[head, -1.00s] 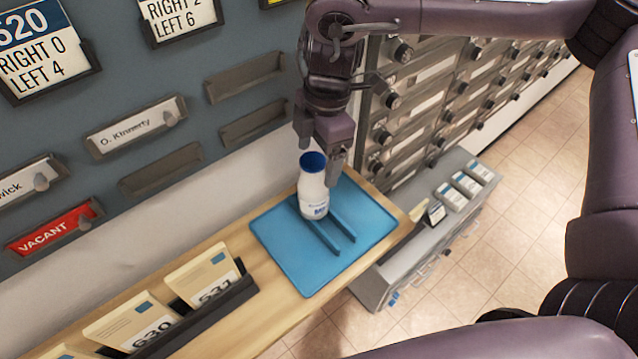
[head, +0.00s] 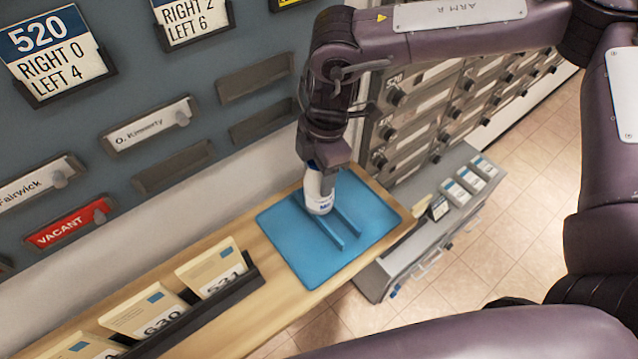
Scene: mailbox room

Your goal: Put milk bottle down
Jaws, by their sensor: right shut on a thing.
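The milk bottle (head: 319,197) is white with blue lettering and a blue top. It is upright at the blue tray (head: 296,250), near the raised ribs; I cannot tell whether its base touches the tray. My right gripper (head: 325,168) comes down from above and is shut on the milk bottle, hiding much of its upper part. My left gripper is not in view.
The tray lies on a wooden shelf (head: 262,274) along the wall. A dark rack (head: 205,318) with numbered cards stands at its left. Grey mailboxes (head: 425,115) and a low grey cabinet (head: 385,272) are to the right.

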